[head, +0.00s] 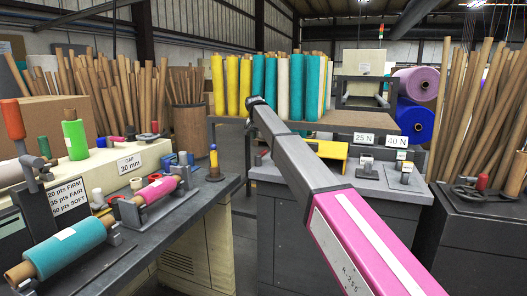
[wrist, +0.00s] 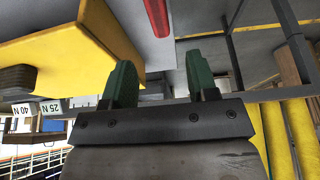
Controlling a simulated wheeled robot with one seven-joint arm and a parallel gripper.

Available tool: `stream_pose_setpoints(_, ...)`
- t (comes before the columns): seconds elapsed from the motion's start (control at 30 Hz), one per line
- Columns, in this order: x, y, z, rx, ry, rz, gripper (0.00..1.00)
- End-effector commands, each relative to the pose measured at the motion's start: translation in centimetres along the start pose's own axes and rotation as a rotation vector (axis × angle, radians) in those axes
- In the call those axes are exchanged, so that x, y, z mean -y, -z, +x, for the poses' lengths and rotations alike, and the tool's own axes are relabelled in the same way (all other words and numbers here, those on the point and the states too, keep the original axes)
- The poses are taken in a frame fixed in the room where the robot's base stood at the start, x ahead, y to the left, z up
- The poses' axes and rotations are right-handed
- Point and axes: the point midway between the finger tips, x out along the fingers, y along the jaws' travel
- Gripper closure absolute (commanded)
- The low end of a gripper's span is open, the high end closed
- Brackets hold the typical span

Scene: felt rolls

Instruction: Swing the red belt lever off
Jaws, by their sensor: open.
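A red bar, which looks like the belt lever (wrist: 157,17), shows at the top of the wrist view, cut off by the frame edge. My gripper (wrist: 160,80) is open, with its two green fingers apart and nothing held between them. The red bar lies beyond the fingertips and no contact shows. In the head view my arm reaches over the middle bench and hides much of the area behind it. My gripper's fingers cannot be made out there. The lever is not clearly visible in that view.
A yellow block (head: 333,151) stands by my arm and fills the wrist view's upper left (wrist: 70,50). Small weights labelled 25 N (head: 364,138) and 40 N (head: 397,141) sit right of it. Yellow and teal rolls (head: 258,75) stand behind. A roll-laden bench (head: 160,215) is at left.

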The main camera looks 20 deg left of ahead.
Motion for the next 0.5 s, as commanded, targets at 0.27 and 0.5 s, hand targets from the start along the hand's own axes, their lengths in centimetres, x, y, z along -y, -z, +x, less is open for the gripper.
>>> stream_pose_setpoints(0.27,0.0,0.0,5.0,0.002,-0.001,0.000,0.47)
stream_pose_setpoints(0.5,-0.1,0.0,8.3,0.002,-0.001,0.000,0.47)
